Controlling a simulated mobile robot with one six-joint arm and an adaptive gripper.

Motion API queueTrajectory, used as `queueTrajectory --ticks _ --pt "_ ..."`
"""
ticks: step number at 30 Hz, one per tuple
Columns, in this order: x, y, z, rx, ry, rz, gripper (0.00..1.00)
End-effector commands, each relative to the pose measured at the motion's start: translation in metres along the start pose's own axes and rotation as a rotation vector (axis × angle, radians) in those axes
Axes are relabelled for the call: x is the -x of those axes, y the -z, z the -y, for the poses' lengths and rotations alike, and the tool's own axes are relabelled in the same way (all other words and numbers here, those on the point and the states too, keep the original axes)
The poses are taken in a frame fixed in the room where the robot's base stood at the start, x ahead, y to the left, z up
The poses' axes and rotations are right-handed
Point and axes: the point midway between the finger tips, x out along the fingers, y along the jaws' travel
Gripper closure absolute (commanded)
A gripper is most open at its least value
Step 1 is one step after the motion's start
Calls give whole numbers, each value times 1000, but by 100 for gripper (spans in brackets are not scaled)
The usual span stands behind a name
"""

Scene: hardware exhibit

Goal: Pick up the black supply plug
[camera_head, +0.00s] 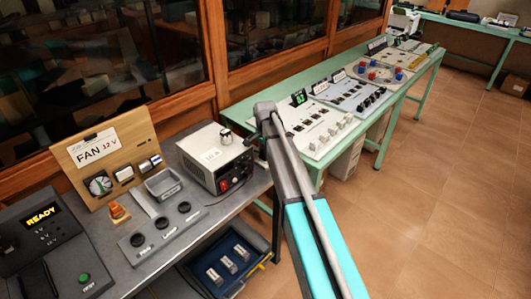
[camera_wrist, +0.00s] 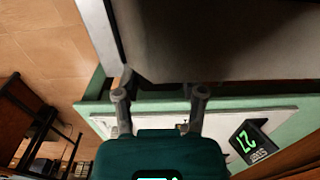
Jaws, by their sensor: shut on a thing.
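My gripper (camera_wrist: 159,94) shows in the wrist view with its two grey fingers spread apart at the lower edge of a large grey and dark surface. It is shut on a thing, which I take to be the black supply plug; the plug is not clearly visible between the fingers. In the head view the end of my arm is at the right side of the grey power supply box (camera_head: 212,157), and my arm hides much of the gripper. A red terminal (camera_head: 224,185) shows on the front of the box.
A fan board (camera_head: 103,157), a panel of round black holders (camera_head: 162,228) and an orange piece (camera_head: 118,212) share the grey bench. A green table (camera_head: 401,96) with control panels stands to the right. A blue drawer (camera_head: 213,283) is open below. The floor at right is clear.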

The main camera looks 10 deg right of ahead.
Motion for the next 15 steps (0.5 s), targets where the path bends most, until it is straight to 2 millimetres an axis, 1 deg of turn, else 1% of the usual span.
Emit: queueTrajectory --ticks 8,15 --pt "11 0 0 0 0 0 94" --pt "32 0 0 0 0 0 94"
